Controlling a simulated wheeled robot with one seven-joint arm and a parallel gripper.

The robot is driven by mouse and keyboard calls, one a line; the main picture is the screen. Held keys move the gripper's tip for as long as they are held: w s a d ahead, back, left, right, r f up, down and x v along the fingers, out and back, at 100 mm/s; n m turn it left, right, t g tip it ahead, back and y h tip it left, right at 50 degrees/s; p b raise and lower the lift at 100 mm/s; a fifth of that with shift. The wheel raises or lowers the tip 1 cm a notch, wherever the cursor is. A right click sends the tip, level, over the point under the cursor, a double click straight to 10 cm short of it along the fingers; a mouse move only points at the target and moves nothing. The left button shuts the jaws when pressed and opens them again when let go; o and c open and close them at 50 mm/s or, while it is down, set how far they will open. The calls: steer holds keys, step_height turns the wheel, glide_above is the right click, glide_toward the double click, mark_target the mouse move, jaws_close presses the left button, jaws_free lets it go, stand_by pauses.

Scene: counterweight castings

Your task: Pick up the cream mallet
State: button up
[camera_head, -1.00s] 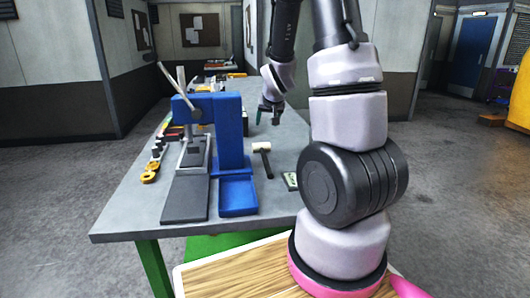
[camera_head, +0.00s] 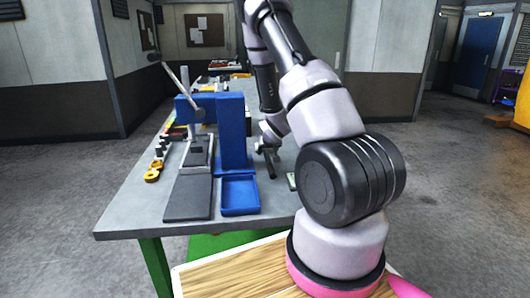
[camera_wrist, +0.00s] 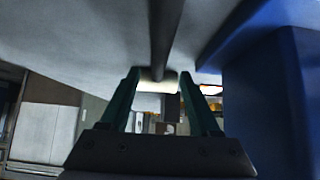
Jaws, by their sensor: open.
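The mallet lies on the grey bench beside the blue press. In the head view its dark handle (camera_head: 271,168) shows, while its cream head is mostly hidden by my gripper (camera_head: 267,145). In the wrist view the dark handle (camera_wrist: 165,38) runs up from the cream head (camera_wrist: 160,86). My gripper (camera_wrist: 160,74) is open, with its two teal fingers either side of the head in the picture. I cannot tell whether the fingers touch it or how much height is left between them.
The blue press (camera_head: 231,135) stands just left of my gripper, with a blue tray (camera_head: 240,196) at its foot; its blue side (camera_wrist: 270,85) fills the right of the wrist view. A small green-edged item (camera_head: 292,181) lies nearby. Yellow parts (camera_head: 152,174) sit at the bench's left edge.

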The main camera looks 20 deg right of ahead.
mark_target(267, 153)
steer(key=x, duration=0.4)
steer(key=shift+d, duration=0.1)
jaws_close()
steer(key=shift+r, duration=0.1)
steer(key=shift+r, duration=0.1)
